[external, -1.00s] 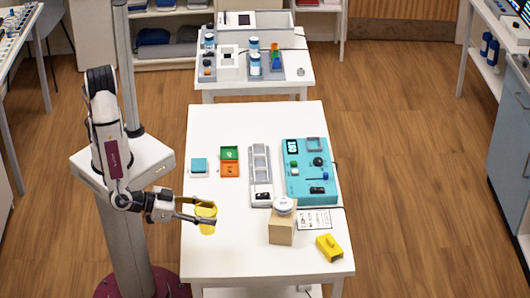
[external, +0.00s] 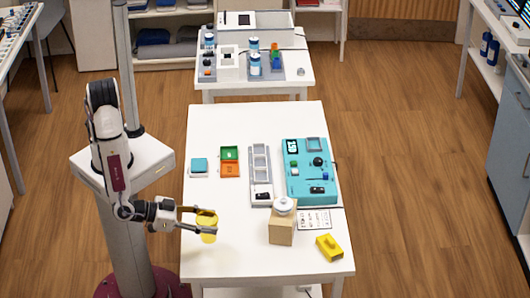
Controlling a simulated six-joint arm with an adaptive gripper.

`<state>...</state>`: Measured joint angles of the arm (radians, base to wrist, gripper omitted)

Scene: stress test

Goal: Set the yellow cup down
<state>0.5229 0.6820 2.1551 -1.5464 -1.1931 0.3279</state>
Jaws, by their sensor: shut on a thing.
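The yellow cup (external: 208,221) is upright at the left front part of the white table (external: 225,258). My gripper (external: 213,221) reaches in from the left, with one finger on each side of the cup, and is shut on it. The fingers cover parts of the cup's wall. I cannot tell from this view whether the cup's base touches the table top.
To the right are a wooden block (external: 282,230) with a white round item on top, a yellow block (external: 329,247) and a printed card (external: 314,220). Farther back are a teal panel (external: 300,197), a grey tray (external: 260,175) and green-orange boxes (external: 230,162). The table around the cup is clear.

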